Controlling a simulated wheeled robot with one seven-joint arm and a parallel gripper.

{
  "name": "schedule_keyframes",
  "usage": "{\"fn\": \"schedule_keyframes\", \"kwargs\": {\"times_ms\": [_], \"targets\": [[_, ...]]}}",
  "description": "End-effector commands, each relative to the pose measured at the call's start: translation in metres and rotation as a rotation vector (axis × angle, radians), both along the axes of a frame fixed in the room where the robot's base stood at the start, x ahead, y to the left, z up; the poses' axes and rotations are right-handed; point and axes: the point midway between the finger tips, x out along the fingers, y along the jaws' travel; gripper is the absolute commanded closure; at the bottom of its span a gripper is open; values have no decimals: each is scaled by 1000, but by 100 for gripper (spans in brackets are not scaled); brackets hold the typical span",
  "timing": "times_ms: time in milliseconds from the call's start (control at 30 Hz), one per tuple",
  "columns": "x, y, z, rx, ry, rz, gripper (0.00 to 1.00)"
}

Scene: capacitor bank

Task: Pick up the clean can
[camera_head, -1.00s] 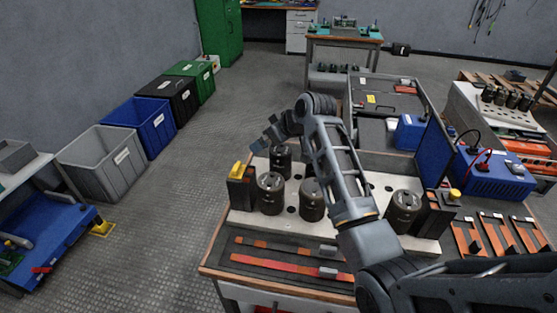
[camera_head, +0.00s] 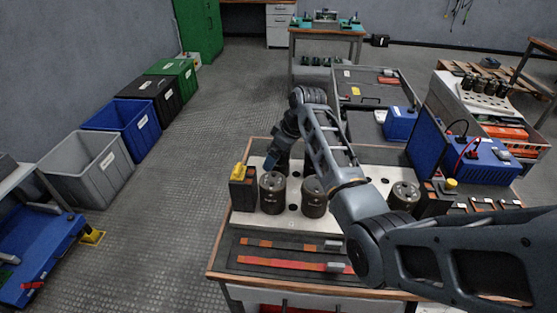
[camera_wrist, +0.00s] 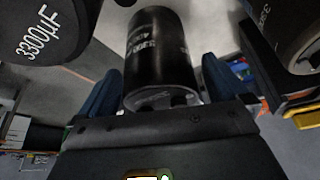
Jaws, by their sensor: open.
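Dark cylindrical cans stand on a pale holed plate (camera_head: 292,222) on the workbench. In the head view, a front-left can (camera_head: 272,194), a middle can (camera_head: 314,198) and a right can (camera_head: 403,196) show; another behind them is mostly hidden by my gripper (camera_head: 278,158). In the wrist view, my open gripper (camera_wrist: 157,88) has one finger on each side of a black can (camera_wrist: 160,50). I cannot tell whether the fingers touch it. Its visible side shows printing and no clear dirt. I cannot tell which can is the clean one.
In the wrist view, a can marked 3300µF (camera_wrist: 45,32) is close at left and another can (camera_wrist: 287,32) at right. A black block with a yellow top (camera_head: 242,187) stands at the plate's left end. A blue power unit (camera_head: 480,163) stands at right.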

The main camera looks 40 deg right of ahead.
Motion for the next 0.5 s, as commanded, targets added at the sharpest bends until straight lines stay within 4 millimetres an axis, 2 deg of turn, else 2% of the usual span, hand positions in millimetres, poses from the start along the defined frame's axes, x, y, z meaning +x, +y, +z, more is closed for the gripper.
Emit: {"fn": "schedule_keyframes", "kwargs": {"times_ms": [133,367,500], "targets": [[5,1,-13,-1,0,0,0],[6,2,-15,-1,-1,0,0],[6,2,-15,-1,-1,0,11]]}}
